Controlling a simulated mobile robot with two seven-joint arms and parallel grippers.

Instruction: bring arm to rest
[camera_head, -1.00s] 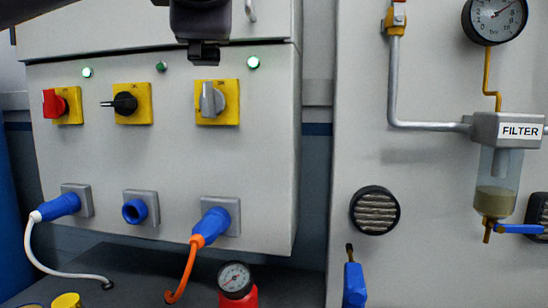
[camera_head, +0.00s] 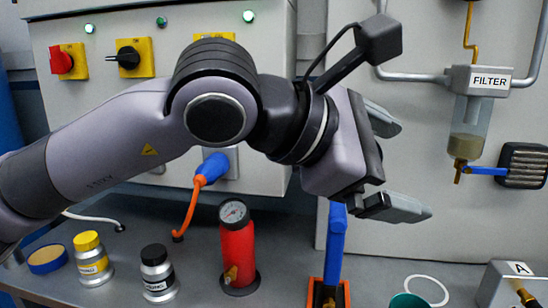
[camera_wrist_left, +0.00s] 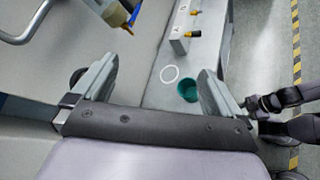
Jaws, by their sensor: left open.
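My left arm (camera_head: 110,140) reaches in from the left across the front of the grey control cabinet. My left gripper (camera_head: 412,165) is open, empty and points right, in front of the panel under the filter. In the left wrist view its two fingers (camera_wrist_left: 160,72) stand wide apart with nothing between them but the bench farther off. A dark jointed shape (camera_wrist_left: 285,98), which looks like part of my right arm, shows at the right edge of the left wrist view. Whether its gripper is open or shut cannot be made out.
Below my left arm on the bench stand a yellow-capped jar (camera_head: 92,262), a black-capped jar (camera_head: 158,275) and a red bottle with gauge (camera_head: 238,250). A blue-handled tool (camera_head: 335,243) stands in an orange holder. A white ring (camera_head: 427,290) and teal cup (camera_head: 408,300) lie right.

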